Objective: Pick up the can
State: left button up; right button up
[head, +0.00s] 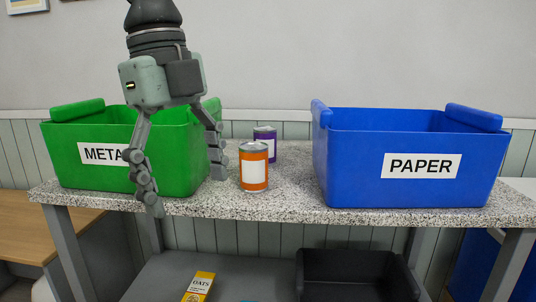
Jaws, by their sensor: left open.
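An orange can (253,183) with a blank white label stands upright on the speckled table between two bins. A purple can (265,134) with a white label stands behind it, partly hidden by it. My left gripper (186,192) hangs down from the upper left with its fingers spread wide and nothing between them. It is in front of the green bin, left of the orange can. Its right finger is close to the orange can's left side; I cannot tell how far apart they are in depth. My right gripper does not show.
A green bin (85,178) marked METAL, its label partly covered by my gripper, stands left. A blue bin (345,190) marked PAPER stands right. The speckled tabletop (290,188) is bare between the cans and the blue bin. Below are an OATS box (200,286) and a black crate (357,262).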

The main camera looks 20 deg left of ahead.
aim_at(253, 155)
jog(key=i, duration=0.9)
